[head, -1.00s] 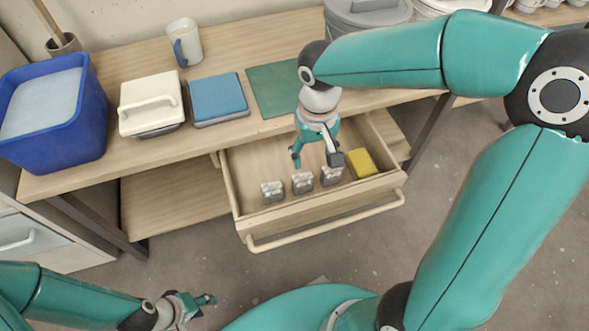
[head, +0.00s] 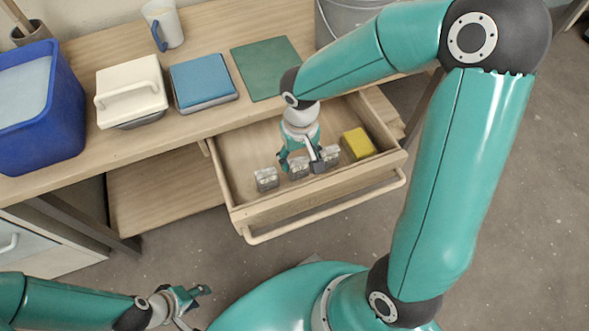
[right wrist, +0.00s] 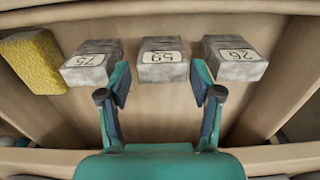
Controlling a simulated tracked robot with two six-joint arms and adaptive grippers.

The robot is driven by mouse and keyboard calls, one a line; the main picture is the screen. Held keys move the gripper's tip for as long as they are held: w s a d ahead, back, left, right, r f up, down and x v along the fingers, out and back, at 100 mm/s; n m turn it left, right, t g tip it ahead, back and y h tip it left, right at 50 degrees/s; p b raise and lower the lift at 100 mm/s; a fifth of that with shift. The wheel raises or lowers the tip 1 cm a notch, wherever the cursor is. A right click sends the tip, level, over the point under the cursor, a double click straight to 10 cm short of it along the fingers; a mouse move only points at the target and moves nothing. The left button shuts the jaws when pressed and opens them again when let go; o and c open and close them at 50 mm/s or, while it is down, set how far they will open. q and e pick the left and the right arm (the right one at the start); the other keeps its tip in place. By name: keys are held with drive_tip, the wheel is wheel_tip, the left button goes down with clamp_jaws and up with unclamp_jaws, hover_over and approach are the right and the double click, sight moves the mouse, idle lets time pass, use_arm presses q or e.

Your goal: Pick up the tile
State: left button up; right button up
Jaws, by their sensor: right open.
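Three small grey tiles with numbered white labels stand in a row in the open drawer. In the right wrist view they are the left tile (right wrist: 91,63), the middle tile (right wrist: 162,62) and the right tile (right wrist: 234,60); the labels look like 75, 59 and 26. In the head view the middle tile (head: 298,169) is partly hidden by my right gripper (head: 302,163). My right gripper (right wrist: 163,88) is open, its fingers either side of the middle tile's near end; contact is unclear. My left gripper (head: 192,302) is open and empty, low at the front left.
A yellow sponge (head: 358,143) lies in the drawer (head: 240,158) beside the row. The bench holds a blue bucket (head: 45,125), a white lidded box (head: 131,90), a blue-topped box (head: 203,82), a mug (head: 164,24) and a green mat (head: 266,68).

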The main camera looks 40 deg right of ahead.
sight(297, 169)
wheel_tip(297, 169, down, 5)
drive_tip(key=shift+w+a+f+b, duration=0.1)
drive_tip(key=shift+a+f+b, duration=0.05)
drive_tip(key=shift+b, duration=0.75)
drive_tip(key=c, duration=1)
